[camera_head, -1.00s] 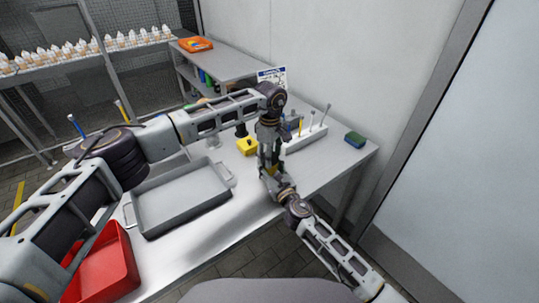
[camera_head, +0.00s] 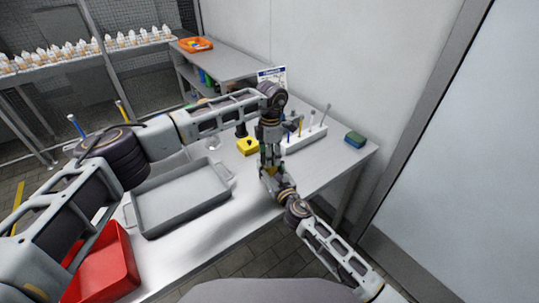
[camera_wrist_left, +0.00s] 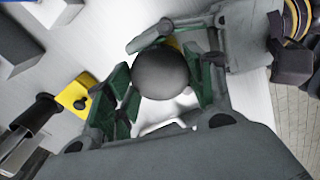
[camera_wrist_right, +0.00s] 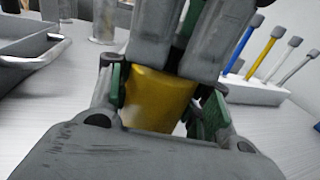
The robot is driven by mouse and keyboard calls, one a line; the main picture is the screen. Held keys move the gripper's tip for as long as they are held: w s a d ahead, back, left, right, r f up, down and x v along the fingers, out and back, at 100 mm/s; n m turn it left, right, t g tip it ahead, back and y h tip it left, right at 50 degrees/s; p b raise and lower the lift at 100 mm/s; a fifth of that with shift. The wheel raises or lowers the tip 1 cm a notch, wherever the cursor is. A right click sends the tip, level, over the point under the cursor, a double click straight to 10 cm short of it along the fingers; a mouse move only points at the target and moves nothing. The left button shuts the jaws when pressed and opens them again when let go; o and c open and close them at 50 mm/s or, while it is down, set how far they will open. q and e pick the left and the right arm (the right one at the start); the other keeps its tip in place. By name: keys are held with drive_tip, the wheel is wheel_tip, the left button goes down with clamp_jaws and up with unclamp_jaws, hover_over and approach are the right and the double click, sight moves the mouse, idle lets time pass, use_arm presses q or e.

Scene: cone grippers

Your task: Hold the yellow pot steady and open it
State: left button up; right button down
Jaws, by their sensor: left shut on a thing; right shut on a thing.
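The yellow pot (camera_wrist_right: 158,97) shows in the right wrist view, between the green-padded fingers of my right gripper (camera_wrist_right: 163,103), which is shut on its sides. My left gripper (camera_wrist_left: 163,78) comes from above and is shut around the pot's dark grey round top (camera_wrist_left: 160,70), seen from above in the left wrist view. A sliver of yellow shows behind that top. In the head view both grippers meet above the table and hide the pot almost wholly. I cannot tell whether the top is apart from the body.
A yellow block with a black part (camera_head: 248,146) stands just left of the grippers. A white rack with upright sticks (camera_head: 305,138) stands close on the right, a green-blue sponge (camera_head: 355,139) beyond it. A grey tray (camera_head: 180,198) and a red bin (camera_head: 102,268) lie left.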

use_arm(q)
drive_tip(key=n, duration=0.5)
drive_tip(key=shift+s, duration=0.1)
use_arm(e)
drive_tip(key=shift+w+d+f, duration=0.1)
drive_tip(key=shift+d, duration=0.05)
use_arm(q)
drive_tip(key=n, duration=0.5)
drive_tip(key=shift+d, duration=0.1)
drive_tip(key=n, duration=0.4)
drive_tip(key=shift+n, duration=2.9)
drive_tip(key=shift+r, duration=1.2)
drive_tip(key=shift+r, duration=1.95)
use_arm(e)
drive_tip(key=c, duration=0.6)
unclamp_jaws()
